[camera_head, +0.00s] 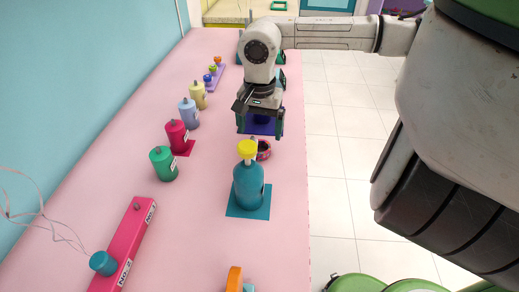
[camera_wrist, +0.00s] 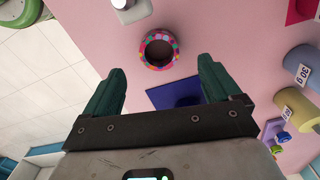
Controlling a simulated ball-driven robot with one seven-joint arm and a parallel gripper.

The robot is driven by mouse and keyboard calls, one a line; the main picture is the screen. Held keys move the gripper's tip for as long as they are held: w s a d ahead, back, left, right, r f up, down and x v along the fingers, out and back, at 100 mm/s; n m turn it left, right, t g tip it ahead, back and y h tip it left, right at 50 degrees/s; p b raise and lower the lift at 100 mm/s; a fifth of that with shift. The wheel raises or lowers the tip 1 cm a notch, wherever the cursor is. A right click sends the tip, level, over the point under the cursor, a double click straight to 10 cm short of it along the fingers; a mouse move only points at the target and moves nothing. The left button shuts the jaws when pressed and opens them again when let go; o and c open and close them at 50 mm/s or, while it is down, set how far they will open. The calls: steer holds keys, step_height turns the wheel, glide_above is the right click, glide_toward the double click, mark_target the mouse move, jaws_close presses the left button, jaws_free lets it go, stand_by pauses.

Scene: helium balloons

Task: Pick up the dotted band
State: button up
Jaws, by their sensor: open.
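The dotted band (camera_head: 264,149) is a small ring with pink, red and teal patches. It stands on the pink table, just behind and to the right of the teal bottle with the yellow top (camera_head: 248,180). In the wrist view the band (camera_wrist: 146,57) lies beyond my fingertips, roughly centred between them, with its dark opening visible. My gripper (camera_head: 260,136) hangs over the table near a dark blue square mat (camera_wrist: 177,94). Its two green fingers (camera_wrist: 161,75) are spread apart with nothing between them. The band is apart from both fingers.
Several labelled bottles, including a green one (camera_head: 163,163) and a crimson one (camera_head: 177,137), line the left side. A pink rack (camera_head: 125,245) stands front left. A teal mat (camera_head: 262,212) lies under the teal bottle. The table's right edge is close to the band.

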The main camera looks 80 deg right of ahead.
mark_target(260, 143)
steer(key=shift+s+f+p, duration=0.1)
steer(key=shift+f+p, duration=0.5)
steer(key=shift+f, duration=2.45)
steer(key=c, duration=1.1)
steer(key=shift+r, duration=0.1)
steer(key=shift+c, duration=0.2)
